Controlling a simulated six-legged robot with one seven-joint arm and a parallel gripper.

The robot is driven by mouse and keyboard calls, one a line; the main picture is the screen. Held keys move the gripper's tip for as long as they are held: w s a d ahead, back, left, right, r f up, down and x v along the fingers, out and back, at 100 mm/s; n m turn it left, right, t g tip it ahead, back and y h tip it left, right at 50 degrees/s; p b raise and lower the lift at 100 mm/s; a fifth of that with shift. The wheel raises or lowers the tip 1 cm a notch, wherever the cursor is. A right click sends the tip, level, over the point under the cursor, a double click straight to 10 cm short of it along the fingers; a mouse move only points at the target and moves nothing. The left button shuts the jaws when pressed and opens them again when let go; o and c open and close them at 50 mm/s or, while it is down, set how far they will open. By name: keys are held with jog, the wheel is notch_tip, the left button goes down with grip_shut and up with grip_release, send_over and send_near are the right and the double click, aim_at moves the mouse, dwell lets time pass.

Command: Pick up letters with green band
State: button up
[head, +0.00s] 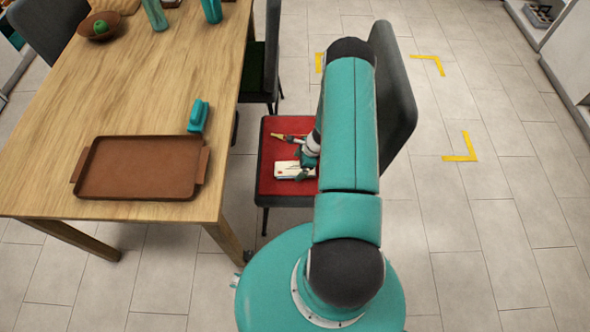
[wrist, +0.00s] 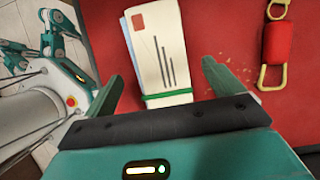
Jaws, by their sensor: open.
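The letters with the green band (wrist: 160,50) lie on the red seat of a chair. They are a white stack with a red stamp mark and dark lines, a blue edge showing at the left, and the green band near the gripper end. In the head view the letters (head: 286,170) show at the seat's front, partly hidden by my arm. My gripper (wrist: 160,85) is open, with one finger on each side of the letters and apart from them. In the head view my gripper (head: 303,165) is over the seat, its fingers hard to make out.
A red object with yellow loops (wrist: 278,45) lies on the seat right of the letters. The chair's red seat (head: 268,187) is beside the wooden table (head: 150,95). The table holds a brown tray (head: 140,168), a teal object (head: 198,116) and a bowl (head: 85,30). Floor at right is clear.

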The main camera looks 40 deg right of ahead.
jog(key=shift+x, duration=1.15)
jog(key=shift+c, duration=0.2)
jog(key=c, duration=1.1)
jog(key=shift+o, duration=0.2)
jog(key=shift+r, duration=0.15)
